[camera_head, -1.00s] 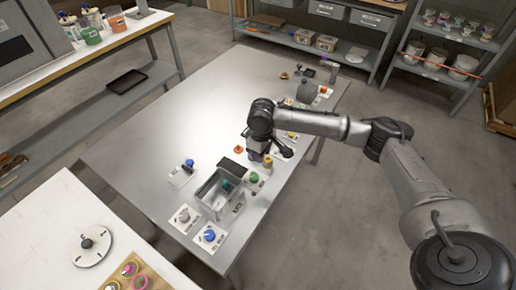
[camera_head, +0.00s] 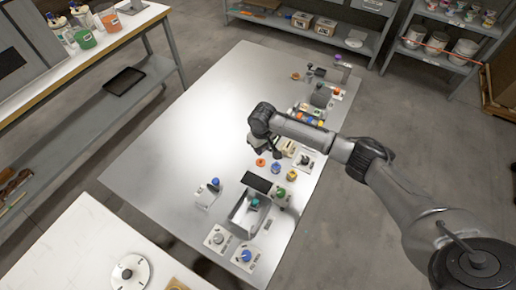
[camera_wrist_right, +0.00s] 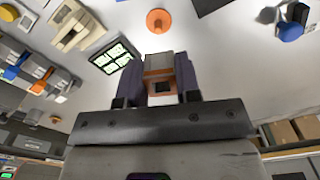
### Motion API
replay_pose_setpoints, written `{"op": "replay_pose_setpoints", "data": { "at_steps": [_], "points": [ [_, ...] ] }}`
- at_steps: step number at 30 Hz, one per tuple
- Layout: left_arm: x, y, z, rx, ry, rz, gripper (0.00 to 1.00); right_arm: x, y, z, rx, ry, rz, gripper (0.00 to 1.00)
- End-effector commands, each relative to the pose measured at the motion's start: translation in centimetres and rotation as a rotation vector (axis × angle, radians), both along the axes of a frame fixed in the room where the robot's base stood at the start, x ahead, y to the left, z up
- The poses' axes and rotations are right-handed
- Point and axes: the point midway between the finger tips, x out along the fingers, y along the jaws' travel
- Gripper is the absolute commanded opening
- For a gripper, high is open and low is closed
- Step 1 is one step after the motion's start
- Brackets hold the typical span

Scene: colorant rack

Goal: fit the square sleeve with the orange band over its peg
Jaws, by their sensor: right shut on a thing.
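My right gripper (camera_wrist_right: 160,85) is shut on the square sleeve (camera_wrist_right: 159,62), which is grey with an orange band, between its two dark fingers in the right wrist view. The sleeve's square opening shows. In the head view this gripper (camera_head: 272,148) hangs over the table's right part, and the sleeve cannot be made out there. A round orange piece (camera_wrist_right: 158,20) with a small raised centre stands on the table, apart from the sleeve; it also shows in the head view (camera_head: 260,162). I cannot tell whether it is the sleeve's peg. My left gripper is not in view.
A grey bin (camera_head: 240,220), a black pad (camera_head: 258,184), a yellow-and-blue knob (camera_head: 290,169) and a green knob (camera_head: 280,192) stand near the front. The table's left side (camera_head: 185,140) is clear.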

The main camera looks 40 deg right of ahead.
Motion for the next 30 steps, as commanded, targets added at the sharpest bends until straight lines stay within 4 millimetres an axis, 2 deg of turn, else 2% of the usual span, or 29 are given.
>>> {"op": "replay_pose_setpoints", "data": {
  "at_steps": [14,23,24,30],
  "points": [
    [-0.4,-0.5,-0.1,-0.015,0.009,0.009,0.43,0.4,-0.4,0.0,0.001,-0.001,-0.014,0.09],
    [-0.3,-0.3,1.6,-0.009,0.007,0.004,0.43,0.3,-0.4,0.4,0.003,0.000,-0.014,0.09],
    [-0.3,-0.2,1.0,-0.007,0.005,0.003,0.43,0.3,-0.4,-0.6,0.003,0.001,-0.014,0.09],
    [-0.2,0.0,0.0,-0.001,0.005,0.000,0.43,0.3,-0.4,-2.6,0.002,0.000,-0.015,0.09]
  ]
}}
